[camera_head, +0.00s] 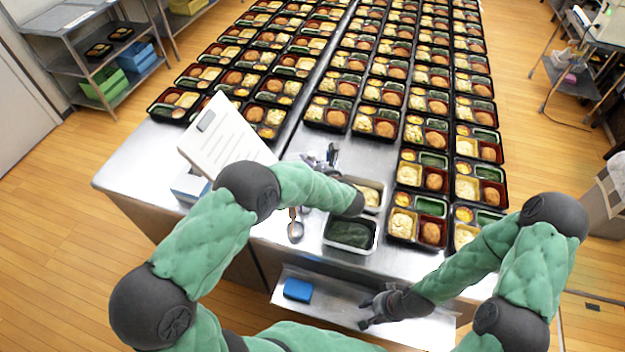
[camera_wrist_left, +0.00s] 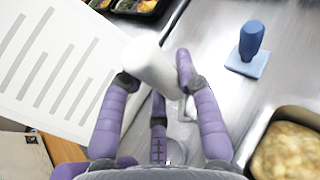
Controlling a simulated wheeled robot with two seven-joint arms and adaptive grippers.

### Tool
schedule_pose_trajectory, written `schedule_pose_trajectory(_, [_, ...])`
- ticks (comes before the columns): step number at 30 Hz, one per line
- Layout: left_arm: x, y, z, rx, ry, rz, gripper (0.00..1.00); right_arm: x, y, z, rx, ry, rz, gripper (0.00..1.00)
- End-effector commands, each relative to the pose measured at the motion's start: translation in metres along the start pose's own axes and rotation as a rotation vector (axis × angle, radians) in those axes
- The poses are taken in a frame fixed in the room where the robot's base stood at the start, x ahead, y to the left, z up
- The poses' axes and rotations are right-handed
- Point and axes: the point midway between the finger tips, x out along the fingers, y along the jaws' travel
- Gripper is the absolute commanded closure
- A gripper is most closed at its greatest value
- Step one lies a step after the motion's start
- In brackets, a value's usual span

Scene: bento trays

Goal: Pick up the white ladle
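The white ladle (camera_wrist_left: 150,65) shows as a thick pale handle in the left wrist view, between the fingers of my left gripper (camera_wrist_left: 155,75). The fingers stand apart on either side of the handle, and a third finger lies below. The gripper looks open around it; firm contact cannot be made out. In the head view my left gripper (camera_head: 318,160) is small and partly hidden by my forearm, over the utensils beside the clipboard. My right gripper (camera_head: 370,311) is empty, its dark fingers apart, over the lower shelf at the front.
A blue-handled tool (camera_wrist_left: 250,50) stands right of the ladle. A clipboard (camera_head: 225,138) stands at left. A food pan (camera_head: 381,184) and a pan of dark greens (camera_head: 350,248) sit close by. A metal spoon (camera_head: 295,230) lies near the front. Rows of bento trays (camera_head: 327,126) fill the table behind.

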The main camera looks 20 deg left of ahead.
Motion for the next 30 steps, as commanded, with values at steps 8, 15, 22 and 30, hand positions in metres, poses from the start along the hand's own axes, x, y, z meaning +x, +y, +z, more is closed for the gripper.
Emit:
schedule_pose_trajectory(8, [0.000, 0.000, 0.000, -0.001, 0.000, 0.000, 1.00, 0.000, 0.000, 0.000, 0.000, 0.000, 0.000, 0.60])
schedule_pose_trajectory(15, [-0.005, -0.001, 0.015, -0.004, -0.001, -0.001, 1.00, -0.003, -0.001, 0.000, 0.000, 0.000, 0.000, 0.60])
schedule_pose_trajectory(22, [-0.020, -0.001, 0.056, -0.004, -0.002, -0.002, 1.00, -0.009, -0.003, 0.000, 0.000, 0.000, 0.000, 0.60])
schedule_pose_trajectory(30, [-0.032, 0.001, 0.090, -0.002, 0.000, 0.002, 1.00, -0.013, -0.005, 0.000, 0.000, 0.000, 0.000, 0.60])
